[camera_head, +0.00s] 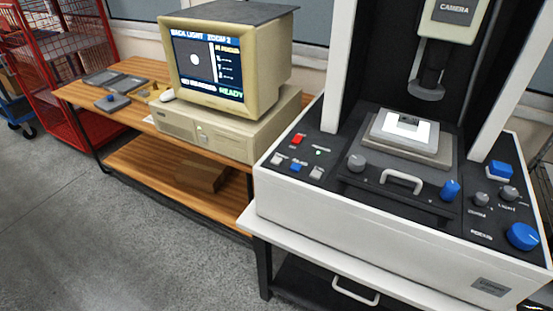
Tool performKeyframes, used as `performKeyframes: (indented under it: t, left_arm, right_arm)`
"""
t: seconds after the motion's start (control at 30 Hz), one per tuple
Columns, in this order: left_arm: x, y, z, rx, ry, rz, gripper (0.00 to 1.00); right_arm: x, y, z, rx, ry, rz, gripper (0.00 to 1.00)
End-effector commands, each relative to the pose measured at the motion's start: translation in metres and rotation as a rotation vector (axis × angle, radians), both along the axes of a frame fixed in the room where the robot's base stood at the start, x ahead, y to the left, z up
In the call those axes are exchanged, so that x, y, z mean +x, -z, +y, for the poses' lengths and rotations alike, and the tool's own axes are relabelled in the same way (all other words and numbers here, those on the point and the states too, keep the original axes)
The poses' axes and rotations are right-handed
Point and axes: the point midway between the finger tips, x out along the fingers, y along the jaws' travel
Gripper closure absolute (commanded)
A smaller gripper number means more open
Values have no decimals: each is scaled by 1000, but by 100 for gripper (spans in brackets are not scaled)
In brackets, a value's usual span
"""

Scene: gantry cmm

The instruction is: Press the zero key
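The measuring machine (350,223) fills the right half of the view, with a white body and a dark top panel. On the panel's left are a red button (298,140), a blue key (296,167), a pale key (278,159) and another pale key (316,173). A small green light (318,152) shows between them. A larger blue key (500,171) sits on the panel's right side. The labels are too small to read, so I cannot tell which is the zero key. Neither of my grippers is in view.
The machine carries a stage (412,140) with a bright plate, a camera head (452,20) above, and a blue knob (522,236) front right. A beige monitor (222,62) reading "READY" stands on a wooden bench (130,116). A red cage (75,60) is far left. Floor (110,230) front left is clear.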

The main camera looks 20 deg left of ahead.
Motion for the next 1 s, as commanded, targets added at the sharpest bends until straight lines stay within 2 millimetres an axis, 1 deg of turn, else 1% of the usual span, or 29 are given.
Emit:
performKeyframes:
  t: [0.03, 0.2, 1.0]
  left_arm:
    - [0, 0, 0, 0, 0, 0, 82]
    - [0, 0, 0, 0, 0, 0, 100]
    - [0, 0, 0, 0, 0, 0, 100]
  right_arm:
    - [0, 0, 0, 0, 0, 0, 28]
    - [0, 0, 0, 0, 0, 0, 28]
    - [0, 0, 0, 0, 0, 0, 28]
